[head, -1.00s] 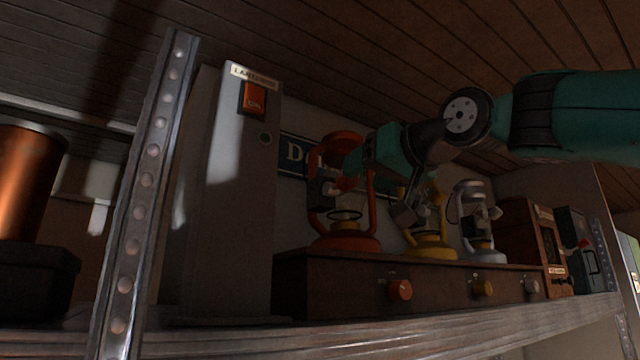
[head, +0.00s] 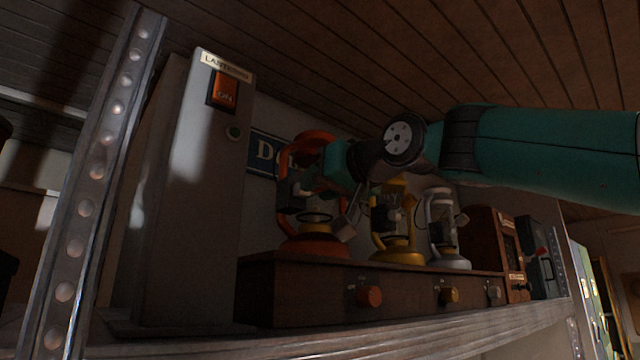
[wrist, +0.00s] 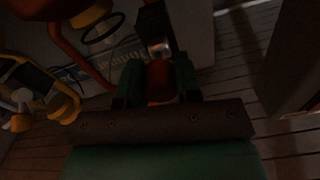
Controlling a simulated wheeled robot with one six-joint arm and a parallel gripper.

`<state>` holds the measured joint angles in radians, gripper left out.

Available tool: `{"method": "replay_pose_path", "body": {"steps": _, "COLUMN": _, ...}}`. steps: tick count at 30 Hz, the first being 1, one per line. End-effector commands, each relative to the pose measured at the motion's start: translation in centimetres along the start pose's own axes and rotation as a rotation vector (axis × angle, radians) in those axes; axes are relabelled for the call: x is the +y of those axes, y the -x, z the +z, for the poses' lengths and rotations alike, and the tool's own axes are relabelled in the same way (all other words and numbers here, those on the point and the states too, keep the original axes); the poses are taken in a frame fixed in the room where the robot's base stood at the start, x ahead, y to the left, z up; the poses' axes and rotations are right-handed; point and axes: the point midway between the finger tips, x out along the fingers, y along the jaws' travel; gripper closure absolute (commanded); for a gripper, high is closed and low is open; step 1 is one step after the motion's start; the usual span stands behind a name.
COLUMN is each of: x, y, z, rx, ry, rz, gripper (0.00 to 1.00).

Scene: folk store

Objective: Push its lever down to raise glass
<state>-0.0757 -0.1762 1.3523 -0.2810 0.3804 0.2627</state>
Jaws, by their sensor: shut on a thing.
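The orange lantern (head: 314,246) stands upright at the left end of a row of lanterns on a dark wooden base. A grey block (head: 298,190) sits on its side, with a red lever (head: 322,184) beside it. My gripper (head: 328,172) reaches in from the upper right. In the wrist view, my gripper (wrist: 160,84) is shut on the red lever (wrist: 160,80), with a small silver part just beyond it. The lantern's frame (wrist: 75,50) shows left of the fingers there.
A yellow lantern (head: 398,255) and a silver lantern (head: 455,261) stand close on the right. Knobs, including an orange one (head: 369,296), line the base's front (head: 300,290). A tall grey cabinet (head: 195,200) with a lit red switch (head: 223,92) and a metal post (head: 90,190) stand left.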

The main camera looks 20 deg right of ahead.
Motion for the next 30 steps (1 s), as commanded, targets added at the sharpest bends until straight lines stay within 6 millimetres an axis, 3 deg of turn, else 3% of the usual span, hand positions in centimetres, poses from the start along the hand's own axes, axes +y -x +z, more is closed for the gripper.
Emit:
{"method": "replay_pose_path", "body": {"steps": 20, "x": 0.4, "y": -0.5, "z": 2.8, "rx": 0.341, "ry": 0.007, "rz": -0.055, "gripper": 0.92}}
{"method": "replay_pose_path", "body": {"steps": 30, "x": 0.4, "y": -0.8, "z": 2.6, "rx": 0.487, "ry": 0.012, "rz": -0.077, "gripper": 0.92}}
